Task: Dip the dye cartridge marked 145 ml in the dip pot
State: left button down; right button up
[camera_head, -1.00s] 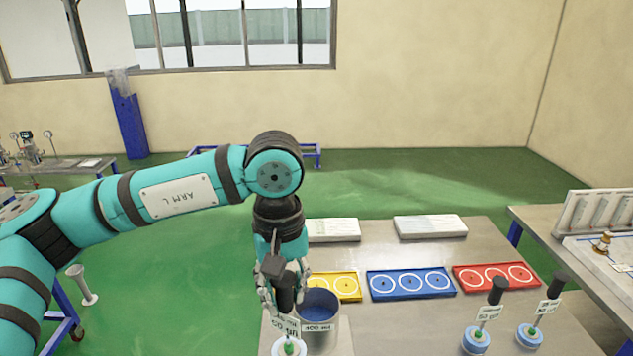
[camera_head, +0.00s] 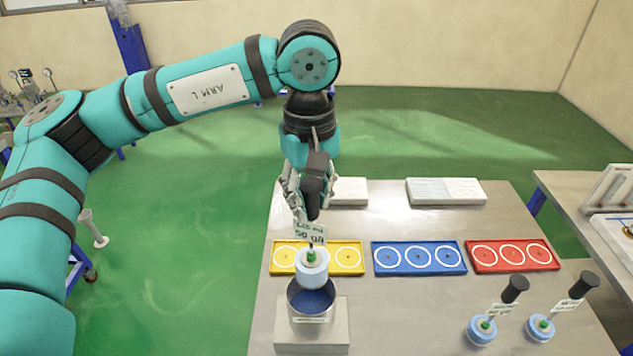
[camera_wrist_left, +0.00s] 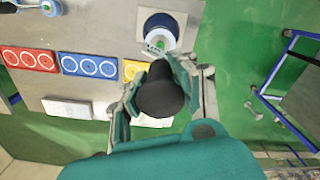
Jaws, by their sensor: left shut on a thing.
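My left gripper (camera_head: 306,190) is shut on the black handle (camera_head: 317,180) of a dye cartridge (camera_head: 312,268). The cartridge has a white and pale blue round body, a green knob and a tag that seems to read 145 ml. It is over the dip pot (camera_head: 311,312), a metal pot with dark blue liquid, its body at or just above the rim. In the left wrist view the gripper (camera_wrist_left: 160,85) holds the handle (camera_wrist_left: 161,92), with the cartridge body (camera_wrist_left: 161,38) beyond. Whether the cartridge touches the liquid is hidden. My right gripper is not in view.
Two similar cartridges (camera_head: 482,329) (camera_head: 540,327) stand at the table's front right. Yellow (camera_head: 318,270), blue (camera_head: 420,270) and red (camera_head: 513,267) trays with white circles lie behind the pot. White blocks (camera_head: 447,192) lie at the back. Another table (camera_head: 575,205) stands right.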

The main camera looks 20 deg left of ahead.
aim_at(311, 261)
pick_arm(q)
jog(key=f+b, duration=0.1)
jog(key=f, duration=0.1)
jog(key=s+f, duration=0.1)
jog(key=shift+s+f+b, duration=0.15)
jog(key=shift+f+b, duration=0.2)
jog(key=shift+f, duration=0.05)
jog(key=f, duration=0.2)
jog(key=f+b, duration=0.1)
jog(key=f, duration=0.1)
jog(key=f+b, duration=0.1)
jog(key=f, duration=0.1)
jog(key=shift+w+f, duration=0.25)
notch_tip(311, 261, down, 4)
jog(key=b, duration=0.4)
jog(key=shift+r, duration=0.2)
jog(key=shift+f+b, duration=0.65)
jog(key=shift+b, duration=0.05)
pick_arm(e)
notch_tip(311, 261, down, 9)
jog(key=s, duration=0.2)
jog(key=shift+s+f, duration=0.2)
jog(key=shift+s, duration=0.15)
